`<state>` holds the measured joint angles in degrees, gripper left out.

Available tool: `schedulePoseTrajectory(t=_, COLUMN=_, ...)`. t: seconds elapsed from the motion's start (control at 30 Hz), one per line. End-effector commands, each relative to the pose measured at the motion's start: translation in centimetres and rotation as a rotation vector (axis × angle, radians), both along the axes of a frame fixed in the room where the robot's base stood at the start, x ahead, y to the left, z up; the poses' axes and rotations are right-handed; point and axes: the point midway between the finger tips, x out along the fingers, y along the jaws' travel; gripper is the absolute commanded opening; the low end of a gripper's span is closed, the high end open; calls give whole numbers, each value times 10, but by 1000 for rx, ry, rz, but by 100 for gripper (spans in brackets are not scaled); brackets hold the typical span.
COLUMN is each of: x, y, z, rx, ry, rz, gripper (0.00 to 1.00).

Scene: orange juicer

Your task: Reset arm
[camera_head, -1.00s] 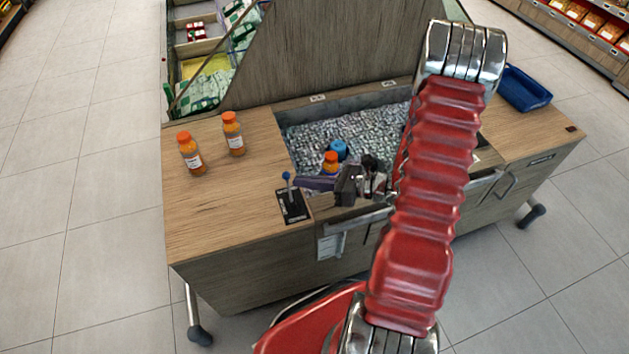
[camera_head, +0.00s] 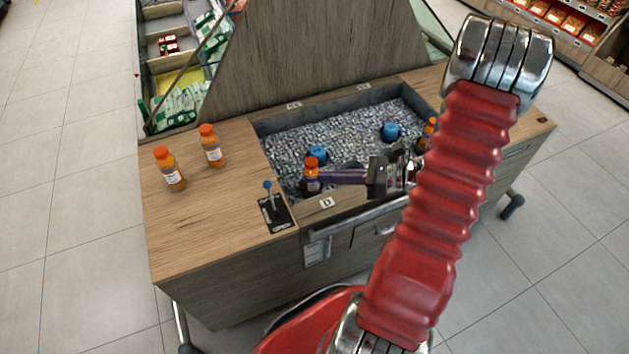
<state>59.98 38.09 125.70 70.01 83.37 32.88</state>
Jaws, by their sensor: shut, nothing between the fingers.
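My gripper (camera_head: 322,177) is shut and empty. Its purple fingers point left, over the front part of the ice bin (camera_head: 285,118). The fingertips appear next to an orange-capped bottle (camera_head: 311,178) in the bin; I cannot tell whether they touch it. My red arm crosses the right side of the view and hides part of the bin and counter.
Two orange juice bottles (camera_head: 171,170) (camera_head: 211,147) stand on the counter's left side (camera_head: 200,220). A blue-knobbed lever (camera_head: 268,190) stands near the front edge. Blue-capped items (camera_head: 390,132) (camera_head: 317,154) and another orange-capped bottle (camera_head: 429,130) are in the bin.

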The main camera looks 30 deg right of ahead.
Motion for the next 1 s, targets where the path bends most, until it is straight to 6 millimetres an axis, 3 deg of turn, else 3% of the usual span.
schedulePoseTrajectory(t=0.2, x=-7, y=-9, z=5, rx=-1, ry=0, rz=0, gripper=0)
schedulePoseTrajectory(t=0.8, x=-6, y=-8, z=5, rx=-8, ry=-7, rz=5, gripper=0)
schedulePoseTrajectory(t=1.0, x=-18, y=-2, z=-12, rx=-105, ry=-17, rz=66, gripper=0)
